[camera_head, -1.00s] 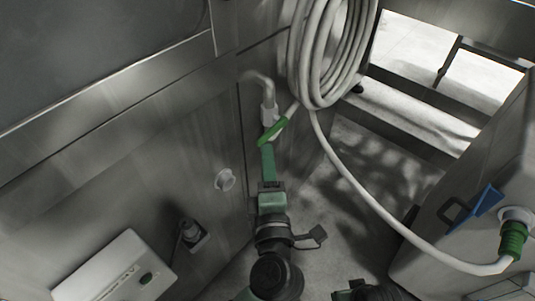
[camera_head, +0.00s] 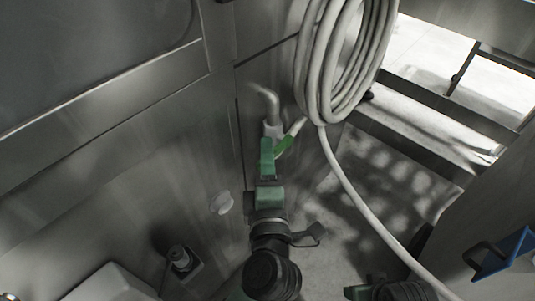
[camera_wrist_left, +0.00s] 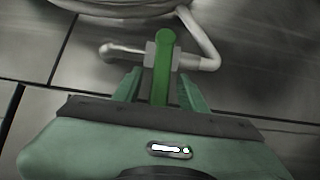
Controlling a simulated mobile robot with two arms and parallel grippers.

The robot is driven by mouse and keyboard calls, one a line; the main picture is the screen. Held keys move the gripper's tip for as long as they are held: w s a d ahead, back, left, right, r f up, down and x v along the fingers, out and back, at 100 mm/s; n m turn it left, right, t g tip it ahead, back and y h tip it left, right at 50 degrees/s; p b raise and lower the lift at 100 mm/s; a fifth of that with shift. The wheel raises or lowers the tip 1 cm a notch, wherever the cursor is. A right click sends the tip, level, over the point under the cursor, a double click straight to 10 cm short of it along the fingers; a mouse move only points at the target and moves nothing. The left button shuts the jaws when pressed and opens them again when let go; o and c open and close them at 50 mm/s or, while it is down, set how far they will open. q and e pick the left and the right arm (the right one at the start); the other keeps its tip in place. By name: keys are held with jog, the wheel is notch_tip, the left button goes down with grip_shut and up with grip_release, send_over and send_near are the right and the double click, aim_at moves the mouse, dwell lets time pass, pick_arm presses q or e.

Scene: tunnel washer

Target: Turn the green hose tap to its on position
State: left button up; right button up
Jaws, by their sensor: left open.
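The green tap handle (camera_head: 285,144) is on a pale pipe fitting on the metal wall, just below the coiled hose. In the left wrist view the handle (camera_wrist_left: 162,68) is a straight green bar that runs down from the grey fitting. My left gripper (camera_head: 267,150) is open at the tap and covers part of the handle in the head view. In the wrist view its two green fingers stand on either side of the bar's lower end, with gaps showing. Part of my right gripper (camera_head: 357,292) shows at the bottom edge; its fingers cannot be made out.
The white hose (camera_head: 350,185) hangs in a coil (camera_head: 340,60) above the tap and runs down to the right. A white box (camera_head: 110,284) is at lower left. Floor shows between wall and cabinet.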

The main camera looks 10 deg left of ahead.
pick_arm(q)
grip_shut()
dwell(1.4)
